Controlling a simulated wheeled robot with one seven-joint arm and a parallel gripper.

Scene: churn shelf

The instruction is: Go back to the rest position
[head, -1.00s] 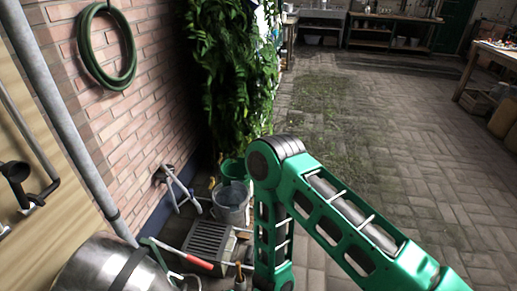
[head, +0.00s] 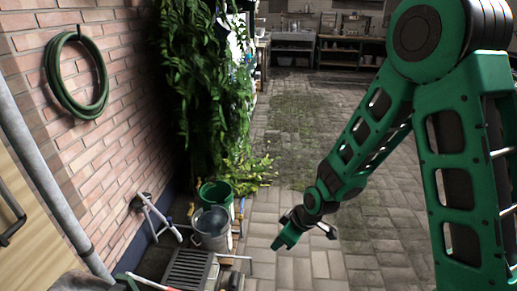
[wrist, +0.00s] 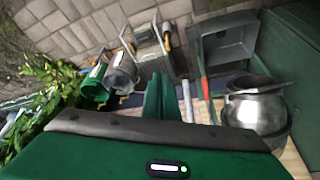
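My gripper (head: 287,238) hangs at the end of my green arm, right of the buckets in the head view and over the paving. In the wrist view my gripper (wrist: 161,82) shows two green fingers side by side, seemingly together with nothing between them. No held object is visible.
A green bucket (head: 216,195), a metal bucket (head: 212,232) and a grate (head: 188,268) stand by the brick wall. A shiny metal vessel (wrist: 257,110) and grey basin (wrist: 230,45) are at right in the wrist view. Paving (head: 268,205) beyond the gripper is clear.

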